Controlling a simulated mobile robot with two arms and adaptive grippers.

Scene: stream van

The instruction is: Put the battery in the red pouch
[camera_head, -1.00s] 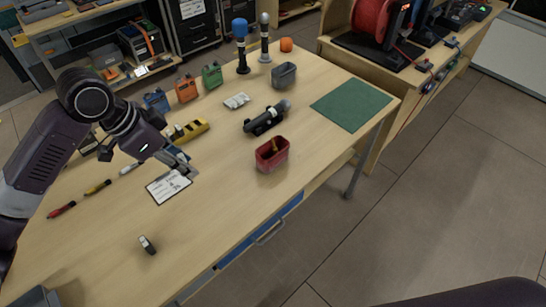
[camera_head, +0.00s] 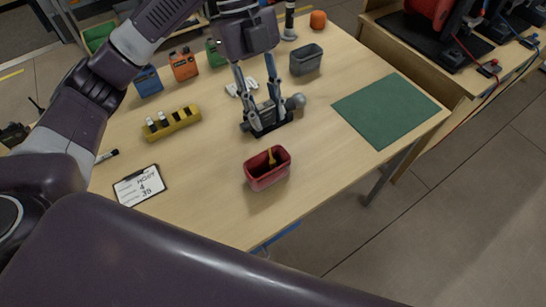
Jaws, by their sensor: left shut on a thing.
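The red pouch (camera_head: 267,172) is an open-topped red container near the table's front edge, with a yellow-brown item inside. A yellow holder (camera_head: 172,124) at the left carries several small white-topped cylinders that look like batteries; I cannot tell which battery is meant. My left gripper (camera_head: 262,122) points down behind the pouch. Its fingers are shut on a dark microphone-like device (camera_head: 268,113), one on each side, with a grey ball at its right end. The device is at or near the table top. My right gripper is not in view.
Blue (camera_head: 147,80) and orange (camera_head: 183,64) pouches stand behind. A grey bin (camera_head: 306,60) stands behind the device. The green mat (camera_head: 385,108) at the right is bare. My own dark link covers the near foreground.

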